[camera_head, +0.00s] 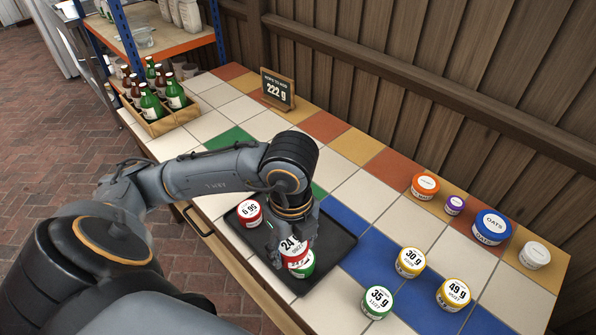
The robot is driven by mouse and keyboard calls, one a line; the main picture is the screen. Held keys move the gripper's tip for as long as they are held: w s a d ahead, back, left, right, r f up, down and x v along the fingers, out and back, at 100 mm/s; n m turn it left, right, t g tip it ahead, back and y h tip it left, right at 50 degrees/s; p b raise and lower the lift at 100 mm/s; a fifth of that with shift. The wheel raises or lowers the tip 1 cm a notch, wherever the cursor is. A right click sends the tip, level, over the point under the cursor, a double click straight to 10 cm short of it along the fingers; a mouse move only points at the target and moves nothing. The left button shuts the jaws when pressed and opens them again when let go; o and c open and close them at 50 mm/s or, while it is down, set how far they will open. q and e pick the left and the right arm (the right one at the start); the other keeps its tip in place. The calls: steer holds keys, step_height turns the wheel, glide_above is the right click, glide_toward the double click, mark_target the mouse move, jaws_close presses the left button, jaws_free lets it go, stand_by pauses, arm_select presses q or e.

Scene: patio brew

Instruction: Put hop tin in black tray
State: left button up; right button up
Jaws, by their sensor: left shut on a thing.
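My left gripper (284,246) is over the black tray (332,238) and shut on a red-rimmed tin (294,246) whose lid reads "24" in part. Just under it shows a green-rimmed tin (305,268); whether the two touch is unclear. Another red-rimmed tin (249,212), marked with a number like 6.95, sits at the tray's left end. The fingers hide part of the held tin. My right gripper is not in view.
To the right stand a green 35 g tin (377,302), yellow-rimmed 30 g (410,262) and 49 g (453,294) tins, and a blue oats tub (491,227). A 222 g sign (277,90) stands behind. A bottle crate (157,122) is far left.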

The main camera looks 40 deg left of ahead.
arm_select(q)
steer(key=w+f+p, duration=0.1)
steer(key=w+f, duration=0.3)
steer(key=w, duration=0.5)
glide_above(329, 242)
steer(key=f, duration=0.5)
steer(key=shift+s+p, duration=0.35)
steer(key=shift+w+f, duration=0.15)
steer(key=shift+f, duration=0.05)
step_height(329, 242, down, 3)
steer(key=shift+w+f+p, duration=0.1)
steer(key=shift+w+p, duration=0.05)
steer(key=shift+p, duration=0.35)
steer(key=shift+f, duration=0.1)
steer(key=shift+f, duration=0.1)
steer(key=shift+f, duration=0.15)
steer(key=o, duration=1.1)
steer(key=shift+o, duration=0.2)
